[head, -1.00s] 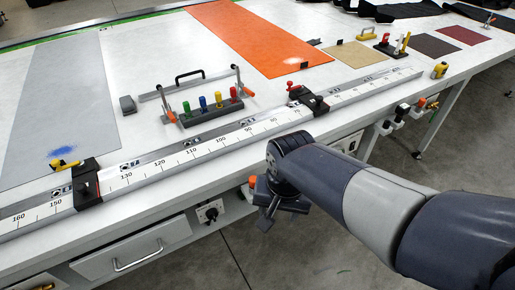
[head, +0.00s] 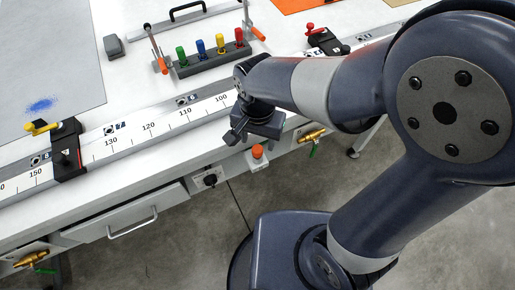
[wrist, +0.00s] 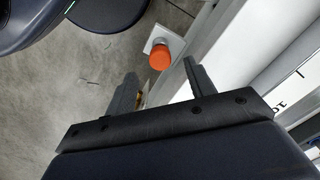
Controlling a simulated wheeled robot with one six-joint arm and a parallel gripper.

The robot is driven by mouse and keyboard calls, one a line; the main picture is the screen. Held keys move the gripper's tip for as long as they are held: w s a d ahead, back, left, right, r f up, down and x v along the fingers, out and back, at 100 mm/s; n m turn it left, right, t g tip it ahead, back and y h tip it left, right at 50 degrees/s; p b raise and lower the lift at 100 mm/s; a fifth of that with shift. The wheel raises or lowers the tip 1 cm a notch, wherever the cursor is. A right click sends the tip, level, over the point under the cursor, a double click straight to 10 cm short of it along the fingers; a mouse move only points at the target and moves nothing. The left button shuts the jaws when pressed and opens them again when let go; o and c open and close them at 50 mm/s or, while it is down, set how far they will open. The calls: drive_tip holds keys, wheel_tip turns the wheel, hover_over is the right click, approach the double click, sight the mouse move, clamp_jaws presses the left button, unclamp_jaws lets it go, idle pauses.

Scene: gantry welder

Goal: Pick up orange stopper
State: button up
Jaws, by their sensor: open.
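An orange round-topped stopper (head: 257,151) sits on a white plate at the front side of the table, below the rail, in the head view. In the wrist view the same orange stopper (wrist: 160,56) shows on its white plate (wrist: 155,40), beyond the fingertips and roughly between their directions. My gripper (head: 237,135) is just above and left of it in the head view. In the wrist view my gripper (wrist: 160,72) has its two dark fingers spread apart, with nothing held. A small brownish-orange piece (wrist: 139,98) shows between the fingers, too small to identify.
The scaled rail (head: 150,133) runs along the table's front edge, with a yellow-handled clamp (head: 68,150) and a red-handled one (head: 325,40). A rack of coloured handles (head: 210,60) stands behind. A black knob (head: 210,181), brass valves (head: 312,136) and a drawer (head: 130,213) line the front.

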sight(257, 148)
wheel_tip(257, 148, down, 5)
idle(0.3)
drive_tip(key=shift+c, duration=0.5)
drive_tip(key=c, duration=1)
